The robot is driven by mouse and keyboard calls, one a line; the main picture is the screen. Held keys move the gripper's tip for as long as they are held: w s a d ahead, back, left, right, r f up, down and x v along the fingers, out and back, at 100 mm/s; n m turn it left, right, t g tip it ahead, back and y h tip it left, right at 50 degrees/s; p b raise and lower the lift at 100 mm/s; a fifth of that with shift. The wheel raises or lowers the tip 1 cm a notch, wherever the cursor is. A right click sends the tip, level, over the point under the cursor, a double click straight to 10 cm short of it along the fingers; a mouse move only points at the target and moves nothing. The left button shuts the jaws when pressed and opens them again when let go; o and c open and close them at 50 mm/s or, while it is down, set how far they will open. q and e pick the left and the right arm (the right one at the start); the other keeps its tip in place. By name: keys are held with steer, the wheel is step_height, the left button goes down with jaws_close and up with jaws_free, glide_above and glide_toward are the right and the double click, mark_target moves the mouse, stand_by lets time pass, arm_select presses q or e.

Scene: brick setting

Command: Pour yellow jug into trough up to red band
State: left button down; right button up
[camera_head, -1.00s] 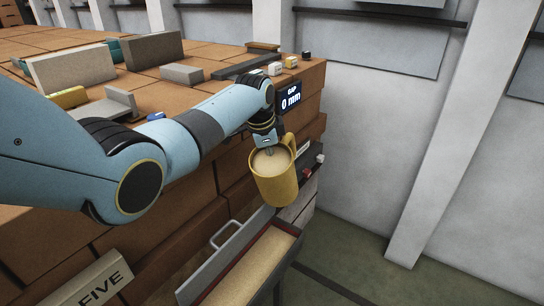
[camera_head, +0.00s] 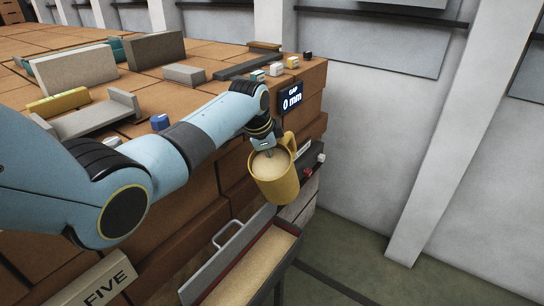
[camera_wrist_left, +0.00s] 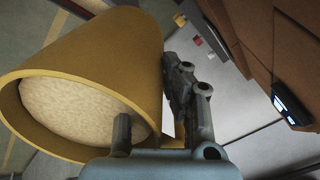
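The yellow jug (camera_head: 276,184) hangs in the air beyond the brick edge, tilted a little, its pale grainy contents showing near the rim. It also fills the left of the left wrist view (camera_wrist_left: 100,60). My left gripper (camera_head: 267,151) is shut on the jug at its rim; in the left wrist view (camera_wrist_left: 150,110) one finger appears inside the mouth and the other outside. The trough (camera_head: 232,262) is below the jug, with a tan fill along it and a dark red band (camera_head: 241,263) along its inner wall. No stream falls from the jug. My right gripper is not in view.
A dark sign reading "GAP 0 mm" (camera_head: 291,97) stands at the brick corner. Small cubes (camera_head: 275,69), grey blocks (camera_head: 75,68) and a yellow level (camera_head: 58,103) lie on the brick top. A "FIVE" plate (camera_head: 97,288) is at lower left. Floor at right is clear.

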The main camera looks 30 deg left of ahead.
arm_select(q)
steer(key=shift+s+r+t+p, duration=0.3)
steer(key=shift+r, duration=0.05)
steer(key=shift+s+t+b, duration=0.45)
steer(key=shift+s+t, duration=0.25)
steer(key=shift+t, duration=0.2)
stand_by(0.3)
steer(key=shift+s+t+b, duration=0.3)
steer(key=shift+t+b, duration=0.5)
steer(key=shift+b, duration=0.45)
stand_by(0.6)
steer(key=shift+s+r+t+b, duration=0.15)
steer(key=shift+t+b, duration=0.75)
steer(key=shift+b, duration=0.95)
stand_by(0.7)
steer(key=shift+s+f+t+b, duration=0.35)
steer(key=shift+f+t+b, duration=0.45)
steer(key=shift+b, duration=0.55)
stand_by(0.7)
